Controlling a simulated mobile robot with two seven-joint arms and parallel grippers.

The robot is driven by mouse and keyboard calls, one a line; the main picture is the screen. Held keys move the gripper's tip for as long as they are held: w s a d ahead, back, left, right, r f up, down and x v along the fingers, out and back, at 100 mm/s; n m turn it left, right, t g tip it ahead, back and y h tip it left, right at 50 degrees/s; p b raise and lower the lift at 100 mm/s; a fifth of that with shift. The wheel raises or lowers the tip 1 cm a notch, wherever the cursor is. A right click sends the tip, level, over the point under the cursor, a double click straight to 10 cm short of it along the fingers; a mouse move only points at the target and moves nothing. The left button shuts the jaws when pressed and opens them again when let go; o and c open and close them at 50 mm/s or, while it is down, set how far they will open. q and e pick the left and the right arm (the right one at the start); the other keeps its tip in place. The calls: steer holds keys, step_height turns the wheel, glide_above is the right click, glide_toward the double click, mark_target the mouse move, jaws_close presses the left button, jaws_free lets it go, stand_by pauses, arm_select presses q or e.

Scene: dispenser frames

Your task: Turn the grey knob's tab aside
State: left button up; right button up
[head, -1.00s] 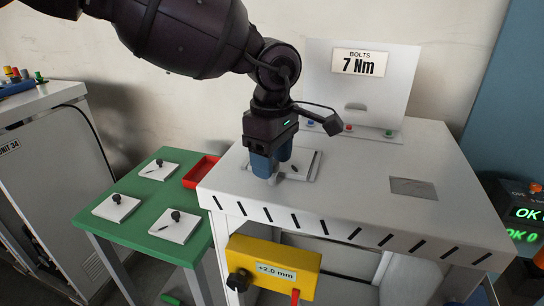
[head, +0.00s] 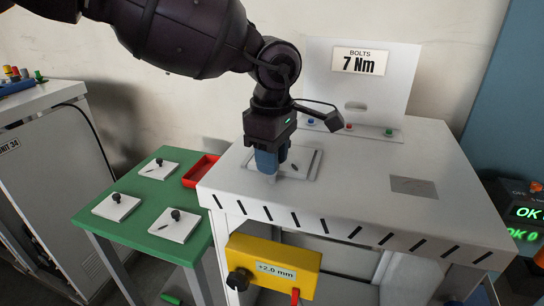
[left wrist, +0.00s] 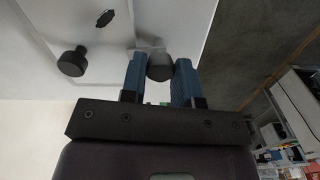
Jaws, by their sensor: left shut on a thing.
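My left gripper (head: 270,172) points down at the near left part of a pale plate (head: 311,171) on the white bench top. In the left wrist view its two blue fingers (left wrist: 159,72) are shut on the sides of the grey knob (left wrist: 159,67). A paler piece, perhaps its tab, shows just beyond the knob; the fingers and knob partly hide it, so I cannot tell its angle. A separate black knob (left wrist: 72,63) and a dark oval mark (left wrist: 105,18) lie to the left in that view. My right gripper is not in view.
A green table (head: 143,191) with several small white plates bearing black knobs stands at left, with a red tray (head: 202,171). A sign panel (head: 360,85) stands behind the bench top (head: 350,190). A yellow box (head: 272,264) hangs in front. The bench's right side is mostly clear.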

arm_select(q)
steer(key=n+b, duration=0.1)
steer(key=n, duration=0.7)
steer(key=shift+n, duration=0.3)
steer(key=n, duration=0.3)
steer(key=shift+n+b, duration=0.3)
steer(key=shift+n, duration=2.2)
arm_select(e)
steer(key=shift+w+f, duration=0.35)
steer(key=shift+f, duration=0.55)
arm_select(q)
steer(key=shift+r, duration=0.1)
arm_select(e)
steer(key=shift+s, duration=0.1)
